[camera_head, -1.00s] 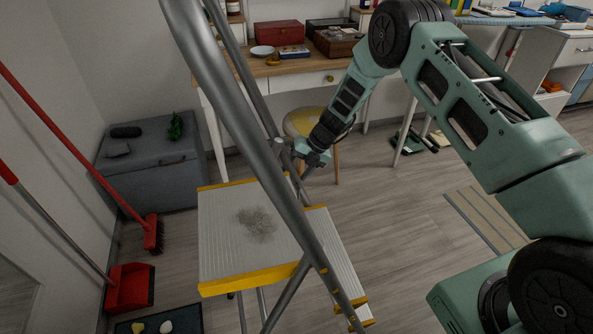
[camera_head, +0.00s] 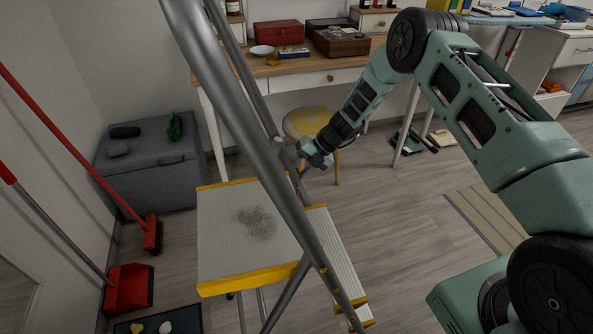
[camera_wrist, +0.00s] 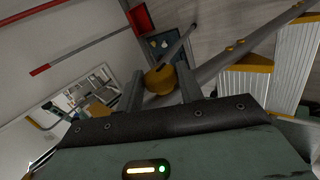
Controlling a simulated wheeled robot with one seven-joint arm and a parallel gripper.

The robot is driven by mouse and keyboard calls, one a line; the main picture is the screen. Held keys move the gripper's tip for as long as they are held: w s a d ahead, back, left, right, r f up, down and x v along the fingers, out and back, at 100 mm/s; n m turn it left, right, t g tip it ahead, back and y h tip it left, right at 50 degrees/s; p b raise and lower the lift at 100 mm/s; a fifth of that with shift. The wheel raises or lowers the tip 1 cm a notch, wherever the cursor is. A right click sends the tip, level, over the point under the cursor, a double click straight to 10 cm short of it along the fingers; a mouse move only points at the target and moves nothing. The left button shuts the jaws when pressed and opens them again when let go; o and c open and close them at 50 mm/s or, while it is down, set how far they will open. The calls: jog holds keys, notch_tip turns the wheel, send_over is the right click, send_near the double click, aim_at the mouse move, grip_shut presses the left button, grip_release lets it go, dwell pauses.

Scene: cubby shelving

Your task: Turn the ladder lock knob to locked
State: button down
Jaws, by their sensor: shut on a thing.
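The ladder lock knob (camera_wrist: 160,80) is orange-yellow and rounded in the wrist view, at the end of a grey bar. My gripper (camera_wrist: 161,72) is shut on it, with one dark finger on each side. In the head view my gripper (camera_head: 305,160) is beside the ladder's grey rail (camera_head: 235,110), above the platform. The knob is mostly hidden there, and I cannot read its locked or unlocked position. The ladder's grey platform (camera_head: 225,225) has yellow edges and a dark worn patch.
A desk (camera_head: 300,75) with boxes and a yellow-topped stool (camera_head: 325,118) stand behind the ladder. A grey storage bench (camera_head: 150,180), red broom (camera_head: 152,235) and red dustpan (camera_head: 130,287) are at left. Open floor (camera_head: 400,240) lies right of the ladder.

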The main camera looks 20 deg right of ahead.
jog(key=y+b, duration=0.1)
jog(key=f+y+b, duration=0.1)
jog(key=y, duration=0.1)
jog(key=shift+d+y, duration=0.2)
jog(key=shift+y, duration=0.1)
jog(key=y+b, duration=0.2)
jog(key=shift+d+f+t+y+b, duration=0.1)
jog(key=shift+f+t+y+b, duration=0.2)
jog(key=shift+y+b, duration=0.1)
jog(key=y+b, duration=0.3)
jog(key=shift+f+m+b, duration=0.2)
jog(key=shift+m+b, duration=0.1)
jog(key=shift+b, duration=0.1)
jog(key=shift+r+y+b, duration=0.1)
jog(key=shift+y+b, duration=1.1)
jog(key=shift+b, duration=0.05)
jog(key=c, duration=0.9)
grip_release()
jog(key=v, duration=1.7)
jog(key=shift+s+d+f+b, duration=0.2)
jog(key=shift+s+b, duration=0.1)
jog(key=shift+b, duration=0.1)
